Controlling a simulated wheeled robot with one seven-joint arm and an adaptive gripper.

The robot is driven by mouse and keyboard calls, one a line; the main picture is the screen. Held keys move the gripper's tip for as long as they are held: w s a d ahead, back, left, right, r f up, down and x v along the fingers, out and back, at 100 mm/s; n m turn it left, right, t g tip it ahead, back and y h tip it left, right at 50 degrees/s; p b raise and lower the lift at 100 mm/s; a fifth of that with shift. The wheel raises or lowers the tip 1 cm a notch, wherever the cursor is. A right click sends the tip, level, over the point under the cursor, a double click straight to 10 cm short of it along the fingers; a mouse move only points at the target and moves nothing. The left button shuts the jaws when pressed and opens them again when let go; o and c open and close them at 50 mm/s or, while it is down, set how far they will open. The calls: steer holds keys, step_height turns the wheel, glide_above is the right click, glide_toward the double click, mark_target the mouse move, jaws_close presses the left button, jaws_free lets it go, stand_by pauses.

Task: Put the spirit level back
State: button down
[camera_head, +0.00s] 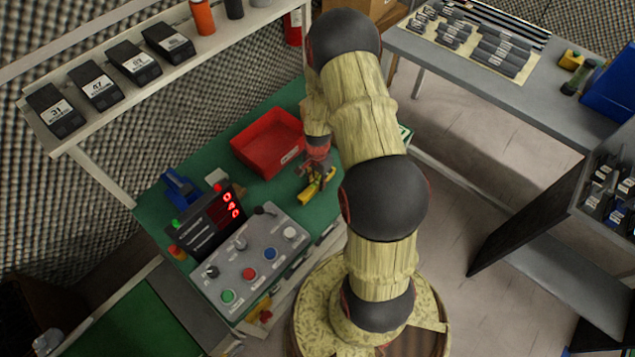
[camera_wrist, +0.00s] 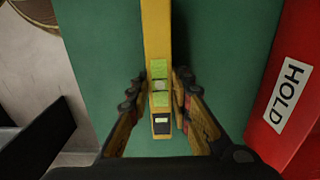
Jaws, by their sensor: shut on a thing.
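The spirit level is a yellow bar with green vials and a dark end; it shows in the wrist view (camera_wrist: 158,35) and in the head view (camera_head: 307,196). My gripper (camera_head: 316,174) is over the green bench top, near its front edge. In the wrist view my gripper (camera_wrist: 160,92) has one finger on each side of the level, shut on it close to its dark end. The bar runs away from me, out of the top of that view. I cannot tell whether it touches the bench.
A red tray (camera_head: 268,142) stands beside my gripper, and its HOLD label shows in the wrist view (camera_wrist: 283,95). A grey button panel (camera_head: 252,262) and a display (camera_head: 212,220) stand on the green bench (camera_head: 222,153). A shelf with black bins (camera_head: 97,88) hangs behind it.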

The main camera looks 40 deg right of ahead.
steer(key=c, duration=1.6)
jaws_free()
step_height(320, 180, up, 12)
steer(key=p, duration=0.4)
step_height(320, 180, up, 12)
steer(key=n+t, duration=0.1)
steer(key=n, duration=0.3)
glide_above(317, 182)
steer(key=w+a, duration=0.2)
steer(key=a, duration=0.3)
steer(key=s+a+r+n+t, duration=0.2)
steer(key=a+r+n, duration=0.3)
steer(key=r, duration=0.7)
steer(key=s+a+r+n+t, duration=0.1)
steer(key=s+a+r+n, duration=0.1)
steer(key=s+a+r, duration=0.2)
steer(key=s+a+r+n, duration=0.3)
steer(key=s+r, duration=0.2)
steer(key=s, duration=0.1)
steer(key=s+a+r+n+t, duration=0.1)
steer(key=s+a+r+n, duration=0.1)
steer(key=s+a+r, duration=0.2)
steer(key=shift+s+a+r+t, duration=0.3)
steer(key=shift+s+a+r, duration=0.05)
steer(key=shift+s, duration=0.05)
